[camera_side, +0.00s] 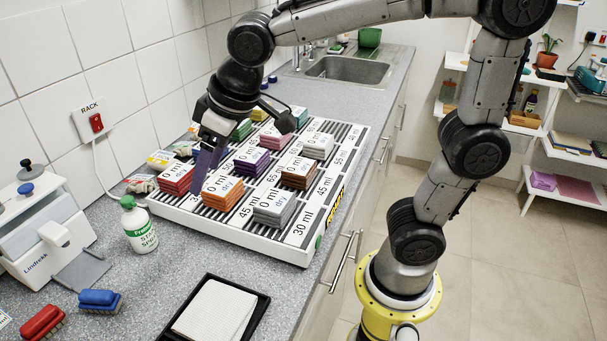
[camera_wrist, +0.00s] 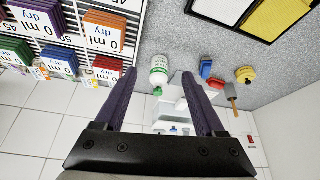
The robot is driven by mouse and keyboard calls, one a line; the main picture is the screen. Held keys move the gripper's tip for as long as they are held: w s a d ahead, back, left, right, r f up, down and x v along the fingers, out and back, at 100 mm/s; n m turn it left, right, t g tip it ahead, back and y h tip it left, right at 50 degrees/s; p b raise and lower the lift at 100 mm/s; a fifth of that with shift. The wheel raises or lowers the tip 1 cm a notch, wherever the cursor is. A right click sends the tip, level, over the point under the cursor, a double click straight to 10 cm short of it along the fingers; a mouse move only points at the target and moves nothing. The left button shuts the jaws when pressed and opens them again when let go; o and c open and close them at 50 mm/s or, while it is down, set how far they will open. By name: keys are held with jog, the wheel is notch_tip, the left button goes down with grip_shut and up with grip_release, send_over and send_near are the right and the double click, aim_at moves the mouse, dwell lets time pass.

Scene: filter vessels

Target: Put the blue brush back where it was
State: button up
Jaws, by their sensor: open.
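The blue brush (camera_side: 100,301) lies on the grey counter at the lower left, bristles down, beside the red brush (camera_side: 41,322). In the wrist view the blue brush (camera_wrist: 215,83) shows small, next to the red brush (camera_wrist: 205,69) and beyond my right-hand finger. My gripper (camera_side: 207,165) is open and empty, with dark purple fingers, over the left edge of the rack of filter stacks, well away from the blue brush. In the wrist view my gripper (camera_wrist: 158,75) has its two fingers wide apart with nothing held between them.
The white rack (camera_side: 240,243) holds several coloured filter stacks. A green-capped spray bottle (camera_side: 140,228) and a white machine (camera_side: 38,235) stand left of it. A black tray (camera_side: 258,306) with a white cloth lies in front. Wall tiles bound the left side.

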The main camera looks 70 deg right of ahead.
jog(key=s+d+f+m, duration=0.1)
jog(key=s+d, duration=0.3)
jog(key=s, duration=0.4)
jog(key=s+d+f+m+h, duration=0.1)
jog(key=s+d+f, duration=0.1)
jog(key=s+d, duration=0.3)
jog(key=s, duration=0.3)
jog(key=shift+s+d+f+t, duration=0.2)
jog(key=shift+s+f+t, duration=0.1)
jog(key=shift+s+t, duration=0.1)
